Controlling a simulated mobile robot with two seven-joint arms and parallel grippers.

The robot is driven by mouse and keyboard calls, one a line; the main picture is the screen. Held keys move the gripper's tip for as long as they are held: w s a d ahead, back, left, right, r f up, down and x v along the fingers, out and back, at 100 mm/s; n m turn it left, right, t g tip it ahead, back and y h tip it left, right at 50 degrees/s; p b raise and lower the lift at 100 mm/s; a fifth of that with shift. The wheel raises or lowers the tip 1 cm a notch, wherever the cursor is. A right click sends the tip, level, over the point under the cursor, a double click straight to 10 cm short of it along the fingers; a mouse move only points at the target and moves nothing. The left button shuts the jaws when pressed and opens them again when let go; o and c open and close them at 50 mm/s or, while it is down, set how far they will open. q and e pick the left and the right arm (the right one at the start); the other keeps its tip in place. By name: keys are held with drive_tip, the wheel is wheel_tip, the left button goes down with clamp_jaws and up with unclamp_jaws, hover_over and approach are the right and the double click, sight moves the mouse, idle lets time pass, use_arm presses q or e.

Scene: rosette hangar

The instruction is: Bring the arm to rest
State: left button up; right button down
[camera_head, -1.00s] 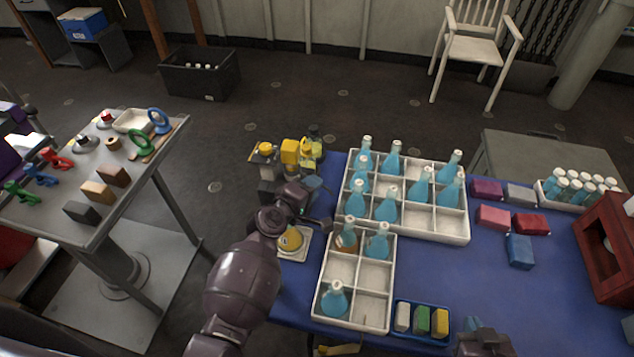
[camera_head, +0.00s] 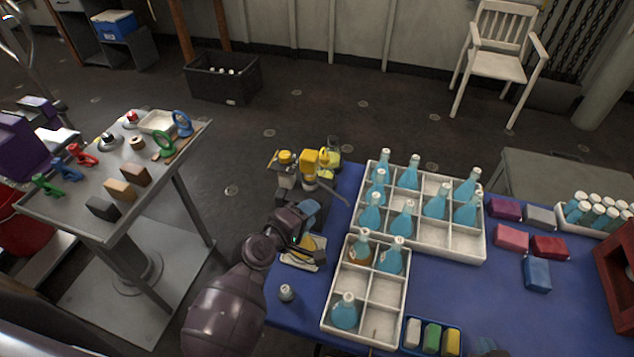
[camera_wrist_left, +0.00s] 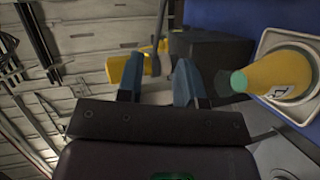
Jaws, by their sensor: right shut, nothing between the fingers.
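My left arm comes in from the lower left. Its gripper (camera_head: 306,226) is over the left edge of the blue table, beside a white square dish (camera_head: 303,265) with a yellow-bodied item (camera_head: 312,246). In the left wrist view the two blue-grey fingers (camera_wrist_left: 158,82) stand apart with nothing between them. That view shows a yellow cone-like bottle (camera_wrist_left: 275,76) with a green tip on the white dish (camera_wrist_left: 300,105), right of the fingers and apart from them. My right gripper (camera_head: 488,346) shows only as a small part at the bottom edge, shut and empty.
White crates with blue bottles (camera_head: 437,240) (camera_head: 340,330) stand right of my left gripper. A machine with yellow parts (camera_head: 308,162) stands just behind it. A small grey capped item (camera_head: 286,292) lies near my forearm. A grey side table (camera_head: 60,205) stands left, across open floor.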

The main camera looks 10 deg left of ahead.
use_arm(q)
drive_tip(key=shift+w+a+m+y, duration=0.1)
drive_tip(key=shift+a+m+y, duration=0.2)
drive_tip(key=shift+m, duration=0.4)
drive_tip(key=a+m+y, duration=0.1)
drive_tip(key=a+r+m, duration=0.1)
drive_tip(key=m, duration=0.1)
drive_tip(key=shift+a+y, duration=0.15)
drive_tip(key=shift+y, duration=0.25)
drive_tip(key=s+a+f+m+g+y, duration=0.1)
drive_tip(key=s+a+f+m, duration=0.3)
drive_tip(key=s, duration=0.6)
drive_tip(key=s+a+f+m+g+y, duration=0.1)
drive_tip(key=s+a+f+m+y, duration=0.2)
drive_tip(key=s+a, duration=0.5)
drive_tip(key=shift+s+f+m+y, duration=0.4)
drive_tip(key=shift+s+f+m, duration=0.1)
drive_tip(key=shift+s, duration=0.5)
drive_tip(key=shift+s+a, duration=0.1)
drive_tip(key=shift+a, duration=0.05)
